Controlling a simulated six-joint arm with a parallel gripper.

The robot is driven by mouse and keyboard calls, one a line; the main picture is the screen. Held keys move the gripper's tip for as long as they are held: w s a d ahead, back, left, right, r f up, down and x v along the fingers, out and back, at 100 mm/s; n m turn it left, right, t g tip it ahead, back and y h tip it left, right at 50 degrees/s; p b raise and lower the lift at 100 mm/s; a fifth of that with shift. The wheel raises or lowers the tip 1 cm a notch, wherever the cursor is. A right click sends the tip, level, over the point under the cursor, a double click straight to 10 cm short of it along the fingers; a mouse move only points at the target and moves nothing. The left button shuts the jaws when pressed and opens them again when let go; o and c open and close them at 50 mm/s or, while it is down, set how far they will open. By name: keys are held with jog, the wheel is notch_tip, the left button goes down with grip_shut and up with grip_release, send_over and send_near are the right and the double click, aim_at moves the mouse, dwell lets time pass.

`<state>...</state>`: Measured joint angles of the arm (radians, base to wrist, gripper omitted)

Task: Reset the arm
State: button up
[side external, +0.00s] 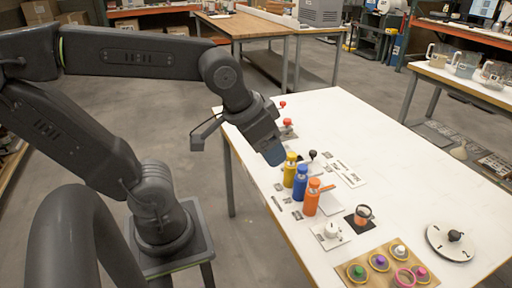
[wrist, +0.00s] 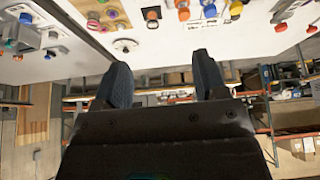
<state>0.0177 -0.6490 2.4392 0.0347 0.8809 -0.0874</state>
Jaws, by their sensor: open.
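My gripper (side external: 273,156) hangs over the left part of the white table (side external: 350,110), just behind and above a yellow bottle (side external: 290,171). In the wrist view my gripper (wrist: 165,80) shows two dark fingers spread apart with nothing between them. A blue bottle (side external: 300,183) and an orange bottle (side external: 311,198) stand upright in a row with the yellow one. My arm is raised and bent, reaching out from its stand at the left. The gap between the fingertips is hard to see in the side view.
A white round plate with a black knob (side external: 453,241) is at right. Red-knobbed items (side external: 287,125) stand behind. The table's back right is clear.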

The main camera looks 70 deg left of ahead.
jog(key=shift+s+f+m, duration=0.15)
jog(key=shift+s+m, duration=0.15)
jog(key=shift+s, duration=0.75)
dwell(0.5)
